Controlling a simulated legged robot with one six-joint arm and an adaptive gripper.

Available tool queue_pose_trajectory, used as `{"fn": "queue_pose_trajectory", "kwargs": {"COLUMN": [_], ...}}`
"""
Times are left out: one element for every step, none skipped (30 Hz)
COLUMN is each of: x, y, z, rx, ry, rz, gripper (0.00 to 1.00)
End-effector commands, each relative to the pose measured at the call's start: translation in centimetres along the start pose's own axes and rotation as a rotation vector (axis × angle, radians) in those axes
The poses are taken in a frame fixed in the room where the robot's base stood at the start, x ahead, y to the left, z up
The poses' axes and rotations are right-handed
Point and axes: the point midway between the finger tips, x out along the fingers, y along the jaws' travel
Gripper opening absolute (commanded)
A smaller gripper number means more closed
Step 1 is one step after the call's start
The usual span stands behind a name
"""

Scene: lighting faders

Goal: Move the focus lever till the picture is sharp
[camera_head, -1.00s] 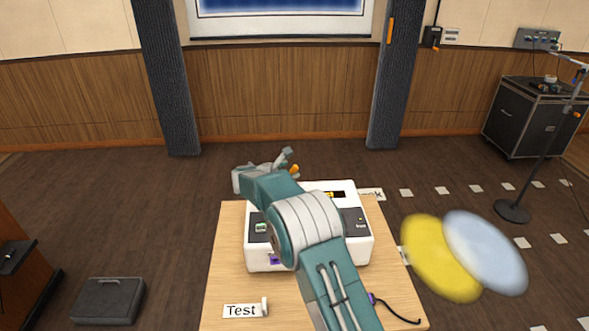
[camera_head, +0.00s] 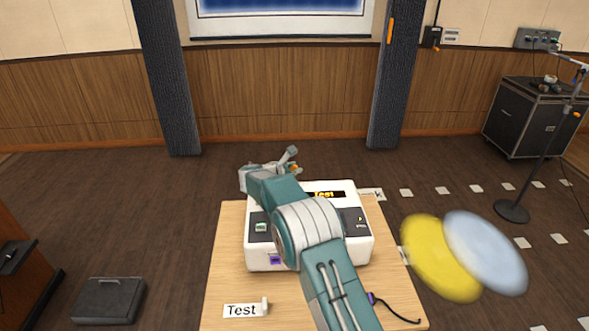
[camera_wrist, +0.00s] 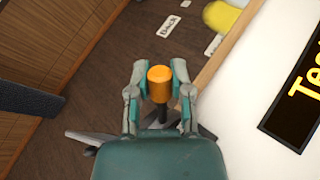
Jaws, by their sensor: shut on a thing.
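The orange knob of the lever (camera_wrist: 159,82) stands on a dark stem between my two fingers in the wrist view. My gripper (camera_wrist: 160,92) is shut on this knob, a finger on each side. The console's display (camera_head: 325,194) reads "Test", partly covered by my arm. The display also shows in the wrist view (camera_wrist: 300,100), cut off by the frame edge.
The console stands on a wooden table (camera_head: 225,285) with a "Test" card (camera_head: 241,310). Blurred yellow (camera_head: 435,262) and pale blue (camera_head: 487,250) ovals show at the right. The wall screen (camera_head: 285,10) is cut off at the top. A microphone stand (camera_head: 512,211) is farther right.

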Motion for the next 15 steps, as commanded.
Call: {"fn": "queue_pose_trajectory", "kwargs": {"x": [-0.3,-0.5,-0.7,-0.9,-1.1,-1.2,-1.3,-1.4,-1.4,-1.4,-1.4,-1.4,-1.4,-1.4,-1.4], "y": [0.4,0.6,0.9,1.1,1.2,1.4,1.5,1.6,1.6,1.7,1.7,1.7,1.7,1.7,1.7], "z": [-0.1,-0.1,-0.2,-0.2,-0.2,-0.2,-0.2,-0.2,-0.2,-0.2,-0.2,-0.1,-0.1,-0.1,-0.1], "rx": [-0.024,-0.042,-0.066,-0.082,-0.099,-0.114,-0.124,-0.132,-0.138,-0.14,-0.14,-0.14,-0.139,-0.139,-0.139], "ry": [-0.025,-0.042,-0.066,-0.082,-0.099,-0.116,-0.126,-0.133,-0.139,-0.141,-0.142,-0.141,-0.141,-0.141,-0.14], "rz": [0.004,0.004,0.004,0.005,0.005,0.005,0.004,0.004,0.004,0.004,0.004,0.004,0.005,0.005,0.005], "gripper": [0.0,0.0,0.0,0.0,0.0,0.0,0.0,0.0,0.0,0.0,0.0,0.0,0.0,0.0,0.0]}}
